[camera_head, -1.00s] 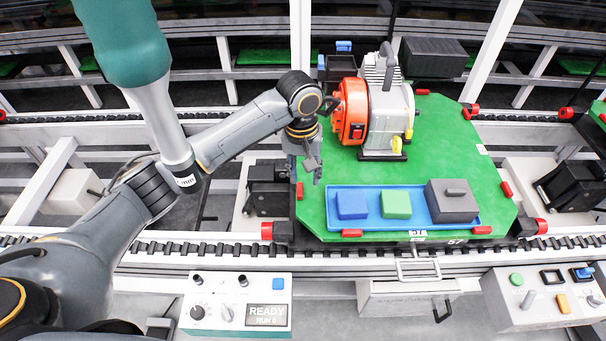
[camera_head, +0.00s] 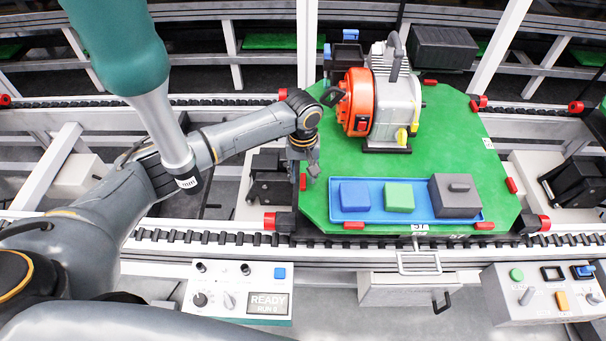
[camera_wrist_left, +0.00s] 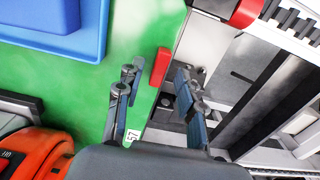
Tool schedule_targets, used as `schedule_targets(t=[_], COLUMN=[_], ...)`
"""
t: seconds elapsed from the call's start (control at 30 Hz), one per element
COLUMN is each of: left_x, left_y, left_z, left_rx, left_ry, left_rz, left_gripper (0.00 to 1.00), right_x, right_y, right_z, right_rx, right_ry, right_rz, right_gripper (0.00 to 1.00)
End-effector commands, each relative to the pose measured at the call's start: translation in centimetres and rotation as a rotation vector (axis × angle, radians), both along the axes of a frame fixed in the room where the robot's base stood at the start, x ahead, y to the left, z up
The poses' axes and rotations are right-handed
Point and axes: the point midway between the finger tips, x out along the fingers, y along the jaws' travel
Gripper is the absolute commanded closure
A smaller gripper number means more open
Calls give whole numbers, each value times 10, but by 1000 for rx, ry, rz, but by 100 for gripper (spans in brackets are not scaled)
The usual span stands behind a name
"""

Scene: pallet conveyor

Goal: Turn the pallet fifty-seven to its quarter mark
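Pallet fifty-seven is a green eight-sided plate (camera_head: 445,150) with red blocks around its rim, lying flat on the conveyor. Its front edge carries a 57 label, and another 57 tag (camera_wrist_left: 132,135) shows in the left wrist view. My left gripper (camera_head: 308,168) hangs at the pallet's left edge, near a red rim block (camera_head: 303,182). In the left wrist view my left gripper (camera_wrist_left: 158,98) has its fingers apart, with the pallet edge between them. The red block (camera_wrist_left: 160,67) appears just beyond the fingers; contact cannot be told. My right gripper is not in view.
A READY panel (camera_head: 238,288) and a button box (camera_head: 535,290) stand in front of the conveyor rail (camera_head: 205,237).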

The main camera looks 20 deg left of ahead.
Motion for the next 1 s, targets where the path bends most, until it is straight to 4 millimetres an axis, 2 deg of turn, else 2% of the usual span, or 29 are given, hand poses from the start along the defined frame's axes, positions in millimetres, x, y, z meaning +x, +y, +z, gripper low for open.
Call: schedule_targets(t=[0.17, 0.43, 0.47, 0.63, 1.0], left_x=[0, 0, 0, 0, 0], left_y=[0, 0, 0, 0, 0], left_z=[-11, -13, -13, -13, -12], left_rx=[0, 0, 0, -1, -1], left_ry=[-1, -2, -2, -1, -1], left_rz=[0, 0, 0, 0, 4], left_gripper=[62, 62, 66, 100, 100], right_x=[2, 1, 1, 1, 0], right_y=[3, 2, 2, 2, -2], right_z=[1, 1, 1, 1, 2], right_rx=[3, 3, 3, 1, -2], right_ry=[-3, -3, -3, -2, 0], right_rz=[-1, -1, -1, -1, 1], right_gripper=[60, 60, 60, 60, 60])
